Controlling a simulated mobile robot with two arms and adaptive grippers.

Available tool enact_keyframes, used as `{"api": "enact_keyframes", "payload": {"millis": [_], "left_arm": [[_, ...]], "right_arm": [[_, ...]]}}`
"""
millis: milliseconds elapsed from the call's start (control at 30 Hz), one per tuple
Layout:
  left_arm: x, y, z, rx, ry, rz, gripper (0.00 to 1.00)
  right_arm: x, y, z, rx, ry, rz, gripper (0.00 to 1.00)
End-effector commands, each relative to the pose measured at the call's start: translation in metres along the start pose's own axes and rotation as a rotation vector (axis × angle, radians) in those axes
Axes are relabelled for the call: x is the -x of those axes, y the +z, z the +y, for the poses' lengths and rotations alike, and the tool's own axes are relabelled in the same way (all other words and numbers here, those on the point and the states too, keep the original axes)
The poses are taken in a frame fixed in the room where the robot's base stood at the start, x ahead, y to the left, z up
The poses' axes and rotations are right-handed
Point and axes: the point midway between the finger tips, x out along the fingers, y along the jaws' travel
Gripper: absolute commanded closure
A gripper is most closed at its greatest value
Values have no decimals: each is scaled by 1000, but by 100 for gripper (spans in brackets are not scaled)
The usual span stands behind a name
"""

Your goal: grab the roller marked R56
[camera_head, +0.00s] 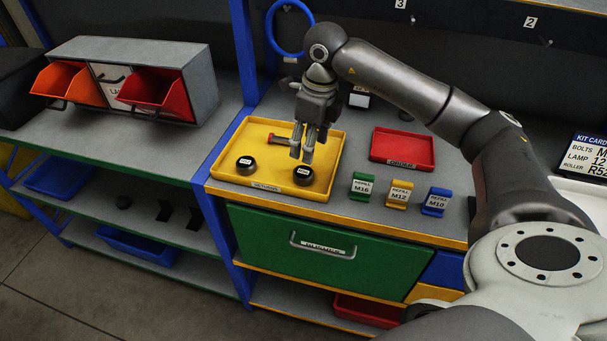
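Two short black rollers stand in the yellow tray: the left roller (245,165) and the right roller (303,176). Each has a small white label on top, too small to read, so I cannot tell which is R56. My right gripper (302,158) points down over the tray, just behind and above the right roller. Its fingers look apart with nothing between them. A red-ended rod-like part (279,142) lies in the tray just left of the fingers, partly hidden by them. My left gripper is out of view.
The yellow tray's rim (225,178) surrounds the rollers. A red tray (403,146) and refill stands, green (362,187), yellow (399,194) and blue (436,202), stand to the right. A kit card (588,153) is at far right. A blue post (243,55) rises left of the tray.

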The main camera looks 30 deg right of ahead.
Motion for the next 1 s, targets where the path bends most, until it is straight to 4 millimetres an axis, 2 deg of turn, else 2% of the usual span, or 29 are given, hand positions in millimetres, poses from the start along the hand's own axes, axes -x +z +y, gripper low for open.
{"api": "enact_keyframes", "payload": {"millis": [200,467,700,833,1000], "left_arm": [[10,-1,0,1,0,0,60],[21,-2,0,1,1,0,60],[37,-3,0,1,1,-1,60],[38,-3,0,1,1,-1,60],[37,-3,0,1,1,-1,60]], "right_arm": [[-34,0,1,0,4,3,44],[-53,0,2,2,5,3,44],[-87,0,3,1,6,1,44],[-96,0,3,2,5,0,44],[-97,0,3,3,4,-1,44]]}}
